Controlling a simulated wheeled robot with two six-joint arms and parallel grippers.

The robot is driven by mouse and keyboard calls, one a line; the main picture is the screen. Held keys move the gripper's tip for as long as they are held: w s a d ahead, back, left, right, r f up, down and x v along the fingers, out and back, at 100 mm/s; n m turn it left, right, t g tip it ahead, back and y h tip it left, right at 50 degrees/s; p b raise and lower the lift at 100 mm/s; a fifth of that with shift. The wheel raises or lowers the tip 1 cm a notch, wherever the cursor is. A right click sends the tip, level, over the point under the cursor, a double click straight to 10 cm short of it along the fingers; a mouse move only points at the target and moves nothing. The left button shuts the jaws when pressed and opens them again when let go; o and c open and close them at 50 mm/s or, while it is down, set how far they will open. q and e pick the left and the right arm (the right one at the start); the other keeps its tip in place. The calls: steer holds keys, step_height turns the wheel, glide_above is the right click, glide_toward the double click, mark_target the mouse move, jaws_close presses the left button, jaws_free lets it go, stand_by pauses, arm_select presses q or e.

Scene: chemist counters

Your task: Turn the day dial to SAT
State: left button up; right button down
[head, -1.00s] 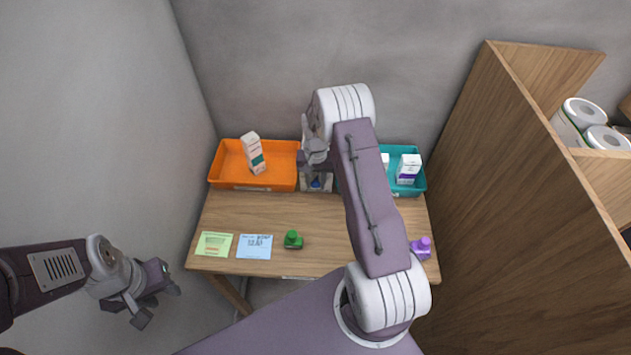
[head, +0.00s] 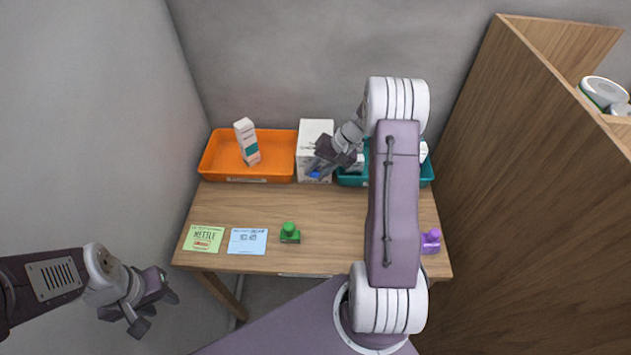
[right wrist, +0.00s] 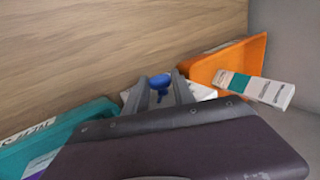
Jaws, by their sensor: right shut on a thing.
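The day dial is a blue knob (head: 315,174) on the front of a white box (head: 315,133) standing at the back of the table. My right gripper (head: 319,170) reaches it from the right and is shut on the knob. In the right wrist view the blue knob (right wrist: 160,82) shows between the two grey fingers (right wrist: 157,92). The dial's day lettering and pointer cannot be read. My left gripper (head: 155,308) is open and empty, left of the table and away from it.
An orange bin (head: 213,160) with a white-and-teal carton (head: 247,142) stands left of the box, a teal bin (head: 428,172) right of it. Green and purple stampers (head: 289,233) (head: 431,241) and two cards (head: 203,238) (head: 247,241) lie in front. A wooden partition (head: 530,160) rises at right.

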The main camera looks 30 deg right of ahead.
steer(key=y+b, duration=0.1)
steer(key=b, duration=0.1)
steer(key=t+y+b, duration=0.1)
steer(key=b, duration=0.1)
steer(key=f+t+y+b, duration=0.1)
steer(key=b, duration=0.1)
steer(key=shift+s+d, duration=0.15)
steer(key=shift+d, duration=0.1)
steer(key=shift+r+t+y+b, duration=0.15)
steer(key=shift+t+y+b, duration=0.45)
steer(key=shift+y+b, duration=0.55)
steer(key=c, duration=1.1)
jaws_free()
steer(key=v, duration=0.9)
